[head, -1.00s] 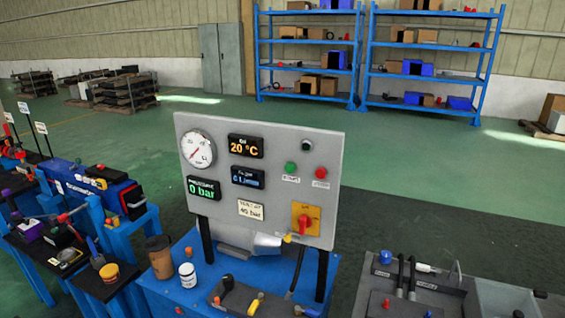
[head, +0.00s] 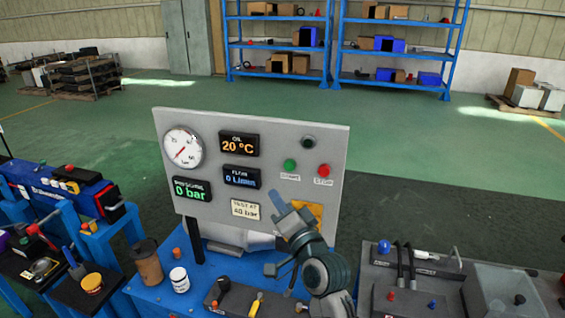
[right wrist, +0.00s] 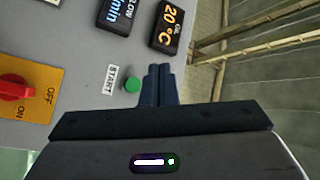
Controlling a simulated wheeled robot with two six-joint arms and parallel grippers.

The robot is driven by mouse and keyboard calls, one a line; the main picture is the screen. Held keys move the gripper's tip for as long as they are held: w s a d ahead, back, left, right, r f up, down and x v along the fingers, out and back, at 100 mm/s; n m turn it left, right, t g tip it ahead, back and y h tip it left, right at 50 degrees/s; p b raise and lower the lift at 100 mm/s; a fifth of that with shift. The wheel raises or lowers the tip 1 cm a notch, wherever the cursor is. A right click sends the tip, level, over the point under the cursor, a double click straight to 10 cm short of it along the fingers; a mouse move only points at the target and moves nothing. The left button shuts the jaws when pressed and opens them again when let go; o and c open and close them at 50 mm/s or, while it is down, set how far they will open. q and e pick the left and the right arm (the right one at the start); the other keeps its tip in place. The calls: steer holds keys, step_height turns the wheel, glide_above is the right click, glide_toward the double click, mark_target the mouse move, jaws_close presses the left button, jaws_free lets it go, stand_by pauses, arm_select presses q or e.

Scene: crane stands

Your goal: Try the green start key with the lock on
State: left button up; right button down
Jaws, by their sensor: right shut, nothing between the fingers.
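The grey panel (head: 250,130) stands upright on a blue bench. Its green start key (head: 290,165) is at the right, beside the red stop key (head: 324,170). My right gripper (head: 274,196) is shut and empty in front of the panel, below and left of the green key. In the right wrist view its fingers (right wrist: 158,72) point at the panel, with the green key (right wrist: 132,85) just left of them. The red switch knob (right wrist: 14,91) sits on a yellow plate marked ON and OFF. In the head view my arm covers most of that plate (head: 317,211); no lock can be made out.
The pressure display (head: 192,189) reads 0 bar, and the round lamp (head: 308,142) looks dark. A brown cup (head: 146,262) and a white jar (head: 180,280) stand on the bench at left. Another bench (head: 410,265) is at the right.

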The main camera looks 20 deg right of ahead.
mark_target(290, 165)
steer(key=shift+d+r, duration=0.1)
steer(key=shift+r, duration=0.35)
steer(key=shift+s, duration=0.1)
steer(key=shift+w+d+b, duration=0.1)
steer(key=shift+w+d, duration=0.7)
steer(key=shift+w, duration=0.45)
steer(key=shift+w+d+b, duration=0.15)
steer(key=shift+w+d, duration=0.7)
steer(key=shift+w, duration=0.35)
steer(key=shift+w+d+b, duration=0.1)
steer(key=shift+w+d, duration=0.7)
steer(key=shift+w, duration=0.45)
steer(key=shift+w, duration=0.1)
steer(key=shift+w+d, duration=0.25)
